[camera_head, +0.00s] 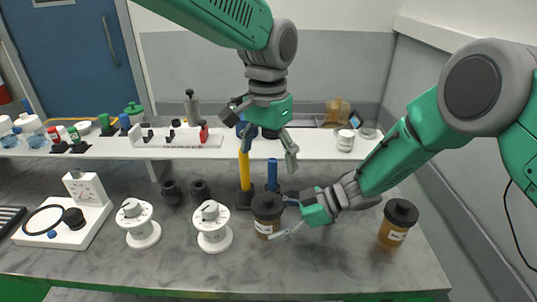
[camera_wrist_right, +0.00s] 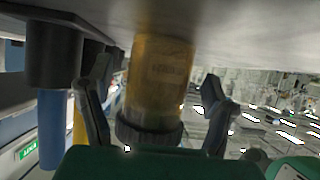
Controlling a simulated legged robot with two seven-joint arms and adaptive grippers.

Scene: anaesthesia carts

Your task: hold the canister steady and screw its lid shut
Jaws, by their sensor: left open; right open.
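An amber canister (camera_head: 266,228) with a label stands upright on the grey counter, and a black lid (camera_head: 267,204) sits on top of it. I cannot tell how tightly the lid is on. My right gripper (camera_head: 281,218) reaches in from the right at the canister. In the right wrist view the canister (camera_wrist_right: 158,75) appears upside down between the two open fingers, with gaps on both sides, and the ribbed lid (camera_wrist_right: 148,134) is nearest the palm. My left gripper (camera_head: 270,150) is open and empty, pointing down above the canister. A second amber canister (camera_head: 397,228) with a black lid stands farther right.
Blue (camera_head: 272,174) and yellow (camera_head: 244,170) posts stand just behind the canister. Two white spools (camera_head: 213,228) and a white gauge stand (camera_head: 90,215) are to the left. A raised white shelf (camera_head: 320,146) with small items runs behind. The counter between the two canisters is partly covered by my right arm.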

